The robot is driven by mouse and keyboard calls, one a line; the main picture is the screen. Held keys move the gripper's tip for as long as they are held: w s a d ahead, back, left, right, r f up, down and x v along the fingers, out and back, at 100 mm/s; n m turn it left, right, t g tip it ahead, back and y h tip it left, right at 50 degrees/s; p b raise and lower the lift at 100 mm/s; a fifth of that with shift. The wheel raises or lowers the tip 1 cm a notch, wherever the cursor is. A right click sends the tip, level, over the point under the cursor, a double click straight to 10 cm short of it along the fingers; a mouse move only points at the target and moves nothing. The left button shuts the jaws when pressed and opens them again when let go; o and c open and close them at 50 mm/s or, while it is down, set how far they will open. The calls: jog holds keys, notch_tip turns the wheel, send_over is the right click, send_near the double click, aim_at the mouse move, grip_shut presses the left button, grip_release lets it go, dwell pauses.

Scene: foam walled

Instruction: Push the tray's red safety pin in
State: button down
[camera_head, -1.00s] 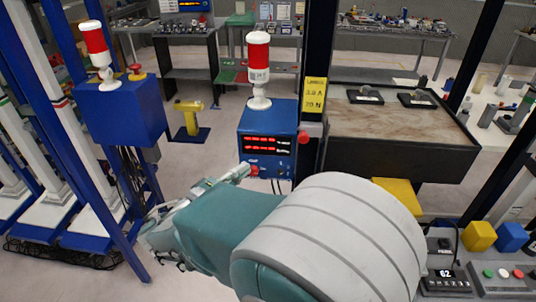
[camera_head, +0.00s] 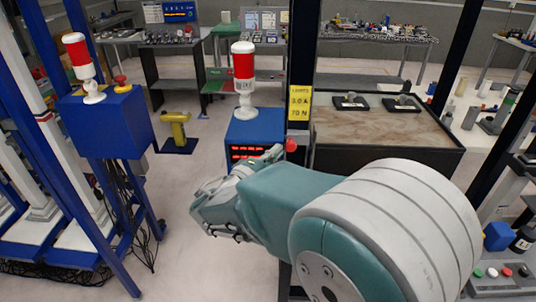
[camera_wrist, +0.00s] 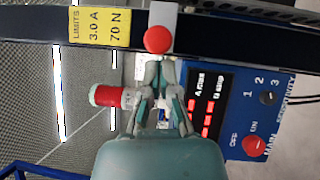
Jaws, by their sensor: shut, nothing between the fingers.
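The red round pin head (camera_head: 291,145) shows at the dark post, beside the tray (camera_head: 380,136) with its brown top and dark side. In the wrist view the red pin head (camera_wrist: 157,40) sits on a pale grey block against a dark beam. My gripper (camera_head: 276,152) is shut and empty, its tip just left of the pin head in the head view. In the wrist view my gripper (camera_wrist: 158,65) has its closed fingertips just below the pin head. I cannot tell whether they touch it. The pin's shaft is hidden.
A blue control box (camera_head: 255,128) with red displays and a red-and-white beacon (camera_head: 244,68) stands close behind my gripper. A yellow limits sign (camera_head: 299,103) is on the post. A blue frame with cables (camera_head: 110,190) stands left. Floor between is clear.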

jog(key=d, duration=0.4)
jog(key=shift+s+d, duration=0.1)
jog(key=shift+d, duration=0.05)
dwell(0.4)
